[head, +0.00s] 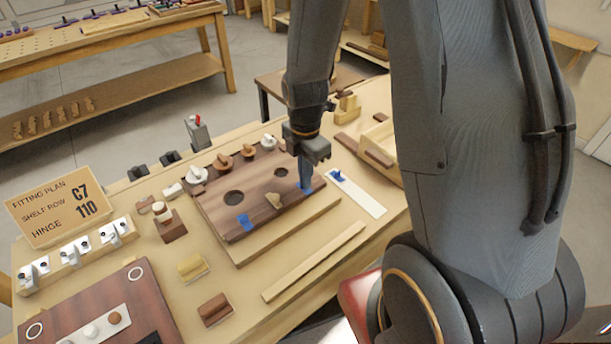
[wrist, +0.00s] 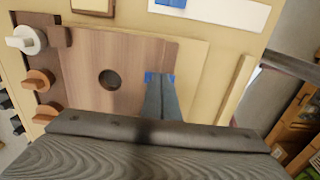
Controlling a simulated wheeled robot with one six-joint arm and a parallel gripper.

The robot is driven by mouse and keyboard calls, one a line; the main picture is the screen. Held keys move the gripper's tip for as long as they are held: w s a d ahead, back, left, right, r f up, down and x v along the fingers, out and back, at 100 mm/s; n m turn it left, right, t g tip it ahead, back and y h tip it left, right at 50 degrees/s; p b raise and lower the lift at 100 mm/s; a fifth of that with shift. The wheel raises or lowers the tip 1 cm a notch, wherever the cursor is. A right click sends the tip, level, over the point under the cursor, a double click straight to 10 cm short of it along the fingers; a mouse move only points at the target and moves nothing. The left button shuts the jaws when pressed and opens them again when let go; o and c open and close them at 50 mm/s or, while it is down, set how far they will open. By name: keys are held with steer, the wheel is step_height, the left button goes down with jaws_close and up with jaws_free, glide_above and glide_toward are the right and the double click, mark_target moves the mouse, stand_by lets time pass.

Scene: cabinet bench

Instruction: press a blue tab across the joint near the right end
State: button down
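The dark wooden board (head: 262,186) lies on a pale base and has round holes. A joint line runs along its front part, shown upright in the wrist view (wrist: 164,55). One blue tab (head: 242,222) lies flat near the board's left end. Another blue tab (wrist: 149,77) is at the joint nearer the right end, under my fingertips, which partly hide it. My gripper (head: 305,183) points down with its fingers together; its tip also shows in the wrist view (wrist: 160,84). A white strip (head: 362,194) right of the board carries a blue tab (head: 337,175).
Knobs (head: 223,160) line the board's back edge. A wooden tray (head: 381,139) stands at the right.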

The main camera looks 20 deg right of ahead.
steer(key=c, duration=1.6)
jaws_free()
steer(key=shift+o, duration=0.2)
steer(key=shift+r, duration=0.15)
steer(key=shift+r+p, duration=3.2)
steer(key=shift+r, duration=0.45)
